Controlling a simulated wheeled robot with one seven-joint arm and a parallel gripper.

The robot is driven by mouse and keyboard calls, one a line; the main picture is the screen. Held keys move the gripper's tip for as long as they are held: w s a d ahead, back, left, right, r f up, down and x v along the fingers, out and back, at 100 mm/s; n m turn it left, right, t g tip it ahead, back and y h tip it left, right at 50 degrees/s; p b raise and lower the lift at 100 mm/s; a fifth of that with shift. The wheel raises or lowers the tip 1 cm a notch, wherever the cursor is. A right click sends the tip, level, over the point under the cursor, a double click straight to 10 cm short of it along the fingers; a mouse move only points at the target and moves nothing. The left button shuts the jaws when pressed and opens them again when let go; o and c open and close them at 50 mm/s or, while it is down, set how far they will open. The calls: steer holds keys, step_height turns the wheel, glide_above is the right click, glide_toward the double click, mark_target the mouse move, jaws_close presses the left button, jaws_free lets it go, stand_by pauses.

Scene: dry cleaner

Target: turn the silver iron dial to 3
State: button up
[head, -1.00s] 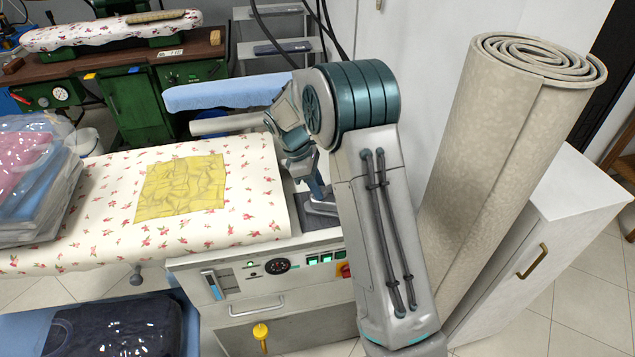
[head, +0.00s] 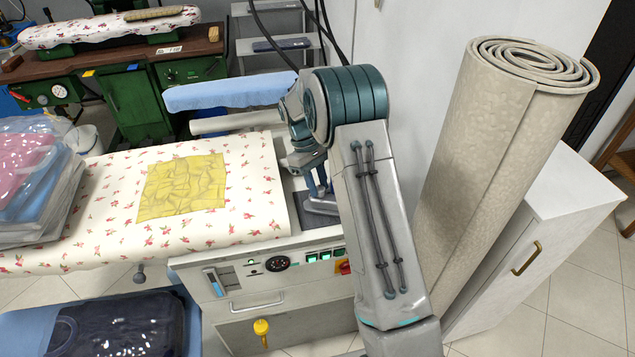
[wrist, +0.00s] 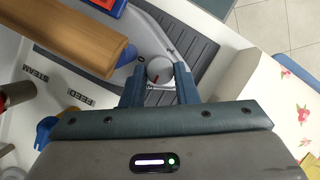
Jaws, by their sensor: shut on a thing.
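The silver iron (head: 322,205) rests on a dark ribbed pad at the right end of the ironing table, partly hidden by my arm in the head view. In the wrist view its grey body (wrist: 150,22) and wooden handle (wrist: 75,35) show. Its round pale dial (wrist: 160,69) bears a short red mark, pointing down in the picture. My gripper (wrist: 159,80) is shut on the dial, one blue finger at each side. Printed marks beside the dial are mostly hidden or too small to read. In the head view my gripper (head: 318,184) is above the iron.
The flowered ironing board (head: 110,215) with a yellow cloth (head: 182,187) lies left of the iron. A control panel (head: 290,262) is in front. A rolled carpet (head: 490,150) and a white cabinet (head: 540,225) stand right of my arm.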

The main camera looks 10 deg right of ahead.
stand_by(0.4)
steer(key=o, duration=1)
steer(key=v, duration=1.4)
steer(key=shift+f, duration=0.1)
